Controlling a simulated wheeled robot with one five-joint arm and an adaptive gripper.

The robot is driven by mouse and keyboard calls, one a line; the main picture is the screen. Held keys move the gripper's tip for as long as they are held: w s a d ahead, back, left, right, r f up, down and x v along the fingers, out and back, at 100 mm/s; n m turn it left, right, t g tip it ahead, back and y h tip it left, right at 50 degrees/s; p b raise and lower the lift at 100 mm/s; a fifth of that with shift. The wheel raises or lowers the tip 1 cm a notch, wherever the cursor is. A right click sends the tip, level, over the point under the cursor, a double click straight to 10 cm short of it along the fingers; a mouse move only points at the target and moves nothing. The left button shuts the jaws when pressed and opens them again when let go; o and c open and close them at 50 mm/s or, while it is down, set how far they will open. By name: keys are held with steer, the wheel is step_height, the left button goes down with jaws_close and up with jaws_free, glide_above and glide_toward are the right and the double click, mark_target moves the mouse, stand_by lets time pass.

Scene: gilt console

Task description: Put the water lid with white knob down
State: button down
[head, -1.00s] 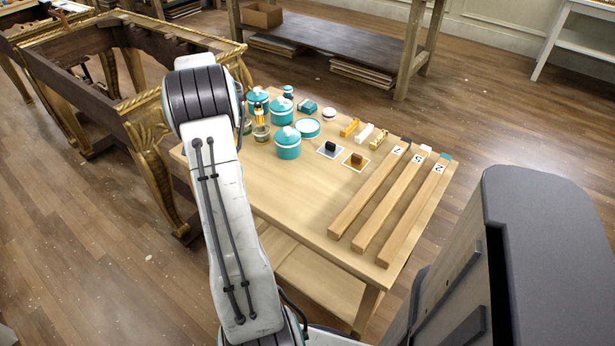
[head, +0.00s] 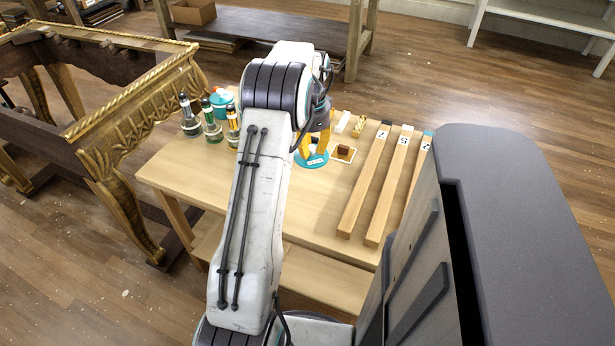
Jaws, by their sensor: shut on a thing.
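The water lid (head: 311,163) is a flat teal disc with a small white label on its front. My gripper (head: 314,149), with yellow fingers, is shut on it from above. The lid is over the middle of the wooden table (head: 285,220), beside the small cards. I cannot tell whether it touches the tabletop or hangs just above it. My arm hides the part of the table behind it.
Several brushes stand in glass jars (head: 212,131) left of my arm, with a teal pot (head: 222,98) behind. A card with a brown block (head: 344,152) lies right of the lid. Long numbered wooden bars (head: 365,185) lie further right. The front left tabletop is clear.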

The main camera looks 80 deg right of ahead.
mark_target(311, 181)
steer(key=shift+s+f+b, duration=0.1)
steer(key=shift+f+b, duration=1)
steer(key=shift+f, duration=3.65)
steer(key=shift+f, duration=0.2)
steer(key=c, duration=1.1)
jaws_free()
steer(key=shift+r, duration=0.1)
step_height(311, 181, up, 12)
steer(key=p, duration=0.3)
steer(key=shift+a+r, duration=0.1)
